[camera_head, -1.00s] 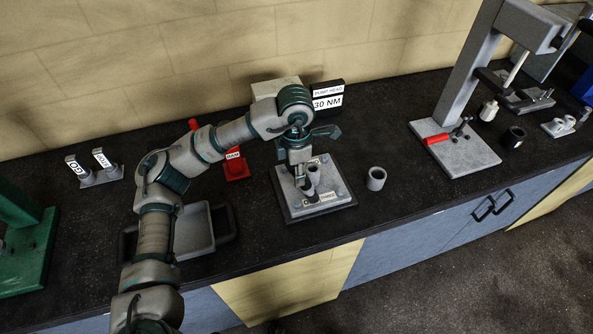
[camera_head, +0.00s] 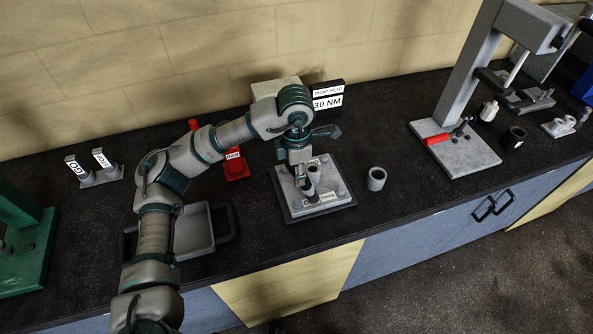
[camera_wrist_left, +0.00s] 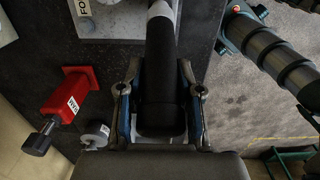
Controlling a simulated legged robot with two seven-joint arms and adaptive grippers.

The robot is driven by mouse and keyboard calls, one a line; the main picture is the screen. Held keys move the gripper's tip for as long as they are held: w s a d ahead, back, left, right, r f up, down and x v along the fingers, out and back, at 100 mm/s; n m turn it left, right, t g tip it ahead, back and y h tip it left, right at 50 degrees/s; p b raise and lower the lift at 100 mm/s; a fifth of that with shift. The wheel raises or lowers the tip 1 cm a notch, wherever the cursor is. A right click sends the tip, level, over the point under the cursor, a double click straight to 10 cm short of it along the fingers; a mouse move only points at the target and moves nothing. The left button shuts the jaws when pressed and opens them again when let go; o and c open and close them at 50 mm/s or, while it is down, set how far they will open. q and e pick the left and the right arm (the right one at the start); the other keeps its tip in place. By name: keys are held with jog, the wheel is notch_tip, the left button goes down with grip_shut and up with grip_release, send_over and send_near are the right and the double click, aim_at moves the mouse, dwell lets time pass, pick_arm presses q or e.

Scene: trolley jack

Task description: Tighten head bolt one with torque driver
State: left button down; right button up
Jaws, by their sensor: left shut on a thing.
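The pump head plate (camera_head: 336,188) is a pale grey block on a dark base, with bolts near its corners and small white labels. My left gripper (camera_head: 300,176) is over the plate and points down at it. In the left wrist view, my left gripper (camera_wrist_left: 161,108) is shut around a thick black cylinder, which looks like the torque driver (camera_wrist_left: 161,60). The driver's far end narrows to grey and runs out of the top of that view. Its contact with a bolt is hidden, so I cannot tell whether it is seated. My right gripper is out of view.
A "30 NM" sign (camera_head: 328,102) stands behind the plate, and a grey cup (camera_head: 376,178) stands to its right. A red RAM part (camera_head: 236,167) is to its left. A grey tray (camera_head: 194,232) lies nearer the front edge. A press frame (camera_head: 470,70) stands right.

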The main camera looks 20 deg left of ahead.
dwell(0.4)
pick_arm(q)
jog(key=shift+w+r+p, duration=0.1)
jog(key=shift+r+p, duration=0.35)
jog(key=shift+r, duration=0.25)
jog(key=shift+r+p, duration=1.2)
jog(key=shift+r, duration=0.7)
jog(key=shift+f, duration=0.1)
